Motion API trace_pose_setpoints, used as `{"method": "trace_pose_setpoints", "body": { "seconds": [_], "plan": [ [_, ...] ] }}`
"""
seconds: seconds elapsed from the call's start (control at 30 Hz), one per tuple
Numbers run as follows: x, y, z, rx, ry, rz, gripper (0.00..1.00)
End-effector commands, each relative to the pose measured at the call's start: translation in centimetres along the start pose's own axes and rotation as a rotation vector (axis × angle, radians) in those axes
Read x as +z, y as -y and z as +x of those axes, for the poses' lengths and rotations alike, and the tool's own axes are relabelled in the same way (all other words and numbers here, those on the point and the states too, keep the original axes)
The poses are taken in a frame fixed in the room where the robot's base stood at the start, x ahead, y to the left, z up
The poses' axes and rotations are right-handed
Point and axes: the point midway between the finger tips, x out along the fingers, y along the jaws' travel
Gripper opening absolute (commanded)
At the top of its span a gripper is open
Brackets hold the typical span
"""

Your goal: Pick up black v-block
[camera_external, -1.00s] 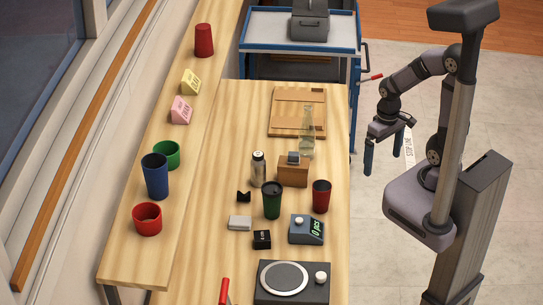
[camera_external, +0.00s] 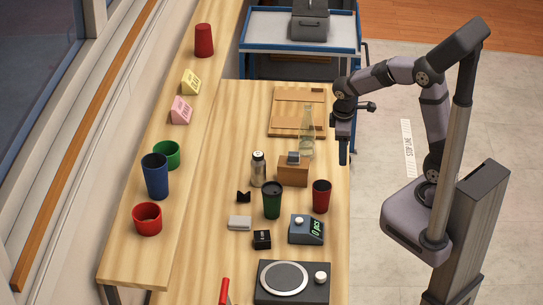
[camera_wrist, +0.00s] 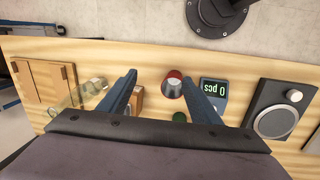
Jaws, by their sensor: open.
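The black v-block (camera_external: 243,197) is a small dark piece with a notch in its top. It stands on the table left of the green cup (camera_external: 272,200) and behind a light grey block (camera_external: 240,222). I cannot make it out in the wrist view. My gripper (camera_external: 345,155) is at the table's right edge, well to the right of the v-block and above table height, fingers pointing down. In the wrist view my gripper (camera_wrist: 162,76) has its two fingers wide apart with nothing held between them.
A counting scale (camera_external: 306,230) and a black box (camera_external: 262,240) stand nearer.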

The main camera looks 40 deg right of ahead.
Motion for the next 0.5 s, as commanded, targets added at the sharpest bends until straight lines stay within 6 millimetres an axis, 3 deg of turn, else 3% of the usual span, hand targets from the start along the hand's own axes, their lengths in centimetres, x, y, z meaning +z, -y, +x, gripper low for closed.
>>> {"method": "trace_pose_setpoints", "body": {
  "seconds": [0.03,0.27,0.5],
  "plan": [
    [-2.6,-0.1,1.7,0.031,0.001,-0.109,0.58],
    [-13.1,-0.2,3.6,0.199,0.029,-0.580,0.58],
    [-23.3,3.0,5.2,0.398,0.093,-1.013,0.58]
  ]
}}
